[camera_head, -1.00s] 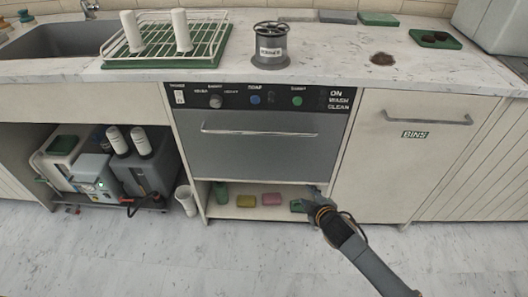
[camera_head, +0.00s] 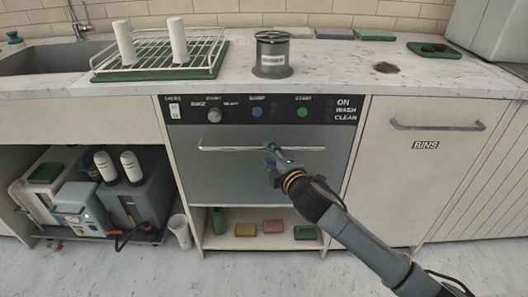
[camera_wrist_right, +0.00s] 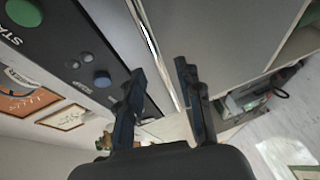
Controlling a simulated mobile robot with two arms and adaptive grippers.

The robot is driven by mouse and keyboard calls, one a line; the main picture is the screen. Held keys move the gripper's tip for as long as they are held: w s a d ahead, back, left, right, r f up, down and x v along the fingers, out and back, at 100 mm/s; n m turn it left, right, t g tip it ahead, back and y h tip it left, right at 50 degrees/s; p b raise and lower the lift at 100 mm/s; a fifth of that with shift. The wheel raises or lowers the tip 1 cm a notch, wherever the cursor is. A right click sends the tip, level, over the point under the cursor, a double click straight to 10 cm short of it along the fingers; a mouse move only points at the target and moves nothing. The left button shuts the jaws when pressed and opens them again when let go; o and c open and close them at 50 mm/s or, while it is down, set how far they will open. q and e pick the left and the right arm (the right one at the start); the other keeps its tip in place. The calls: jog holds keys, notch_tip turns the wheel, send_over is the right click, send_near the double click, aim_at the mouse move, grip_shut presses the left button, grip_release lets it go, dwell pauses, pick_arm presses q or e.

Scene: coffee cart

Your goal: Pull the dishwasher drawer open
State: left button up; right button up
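The grey dishwasher drawer (camera_head: 225,178) sits closed under the counter in the head view, below its black control panel (camera_head: 320,108). Its long silver bar handle (camera_head: 230,149) runs across the upper part of the front. My right gripper (camera_head: 272,153) is at the handle, a little right of its middle. In the right wrist view my right gripper (camera_wrist_right: 160,68) has its two dark fingers spread apart. The pale bar of the handle (camera_wrist_right: 150,35) runs between the fingers in that picture; I cannot tell whether they touch it. My left gripper is out of view.
An open shelf (camera_head: 215,240) with several sponges and a green bottle lies below the drawer. A bins cabinet (camera_head: 420,185) stands to the right. A white cup (camera_head: 180,232) stands at lower left. The floor in front looks clear.

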aim_at(265, 149)
jog(key=shift+b+x, duration=0.45)
jog(key=shift+x, duration=2)
jog(key=shift+s, duration=0.1)
grip_shut()
